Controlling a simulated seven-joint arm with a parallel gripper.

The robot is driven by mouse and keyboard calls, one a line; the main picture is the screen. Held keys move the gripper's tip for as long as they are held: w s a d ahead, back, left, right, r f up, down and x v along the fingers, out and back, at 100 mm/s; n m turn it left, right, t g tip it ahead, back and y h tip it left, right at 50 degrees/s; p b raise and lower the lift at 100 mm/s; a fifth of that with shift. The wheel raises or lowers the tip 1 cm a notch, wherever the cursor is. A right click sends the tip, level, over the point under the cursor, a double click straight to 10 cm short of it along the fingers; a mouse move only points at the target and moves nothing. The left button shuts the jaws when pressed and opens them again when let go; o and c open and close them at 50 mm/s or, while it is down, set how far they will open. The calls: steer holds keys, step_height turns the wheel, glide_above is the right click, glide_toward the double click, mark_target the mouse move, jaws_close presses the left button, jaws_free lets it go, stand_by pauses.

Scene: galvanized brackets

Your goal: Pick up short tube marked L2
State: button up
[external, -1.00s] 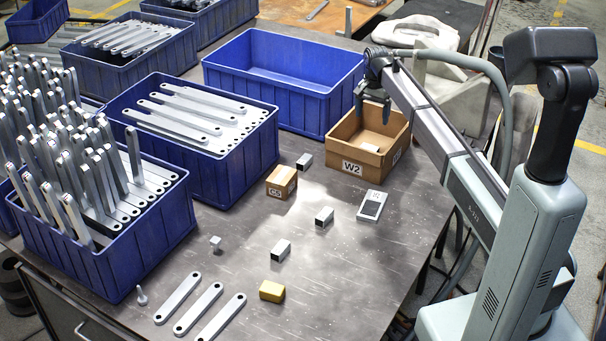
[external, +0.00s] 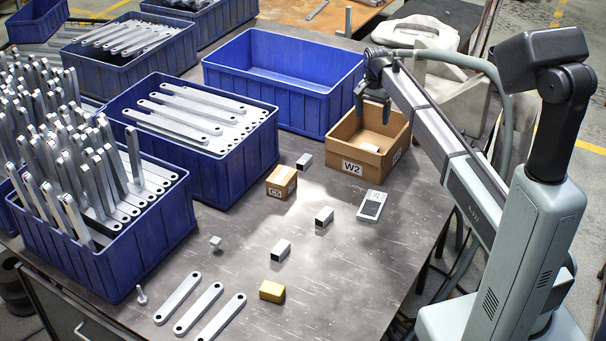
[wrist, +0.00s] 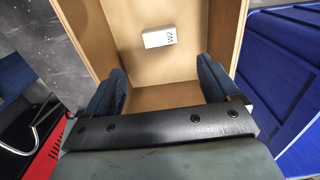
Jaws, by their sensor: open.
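My gripper (external: 373,108) is open and empty above the wooden box marked W2 (external: 345,169), well away from the tubes. In the wrist view, my gripper (wrist: 164,80) has its two dark fingers wide apart over the box (wrist: 91,38). A small pale block (wrist: 160,37) marked W2 lies inside the box, beyond the fingertips.
Blue crates, one empty (external: 290,97) and others with metal bars, stand at the back and left.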

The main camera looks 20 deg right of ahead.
steer(key=c, duration=0.5)
glide_above(304, 159)
steer(key=f, duration=0.8)
steer(key=shift+s+d+f, duration=0.2)
steer(key=shift+d+f, duration=0.05)
steer(key=shift+d, duration=0.1)
steer(key=shift+w+a+f, duration=0.15)
steer(key=shift+f, duration=1.15)
steer(key=shift+w+a+f, duration=0.1)
steer(key=shift+f, duration=1.2)
